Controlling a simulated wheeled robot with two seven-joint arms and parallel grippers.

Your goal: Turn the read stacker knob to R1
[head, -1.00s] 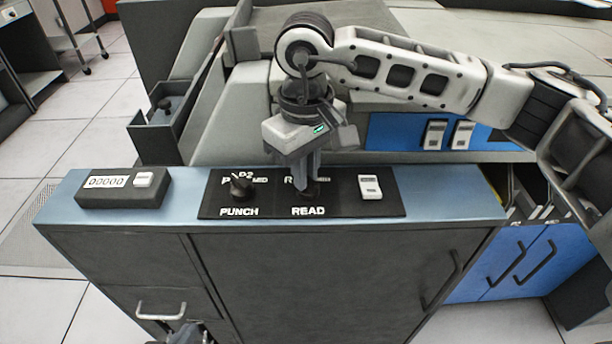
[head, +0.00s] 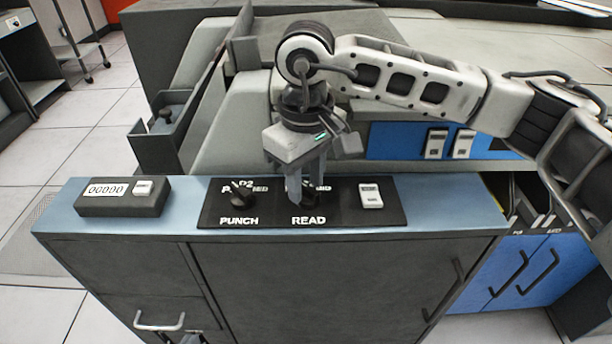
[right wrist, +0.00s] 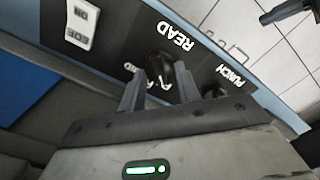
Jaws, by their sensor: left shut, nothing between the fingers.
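The read stacker knob (head: 309,189) is a small dark knob above the word READ on a black panel (head: 262,217). It is partly hidden behind a finger of my right gripper (head: 307,186). In the right wrist view the knob (right wrist: 160,68) lies between the tips of my right gripper (right wrist: 158,88), which point down at the panel and stand apart. I cannot make out the knob's pointer setting. White letters beside it are partly covered. My left gripper (head: 194,336) shows only in part at the bottom edge, shut and empty, below the panel.
The punch knob (head: 241,190) is left of the read knob. A white switch (head: 370,195) is to its right. A counter box (head: 123,196) stands at the left of the blue-grey top. A grey sloped housing rises behind the panel.

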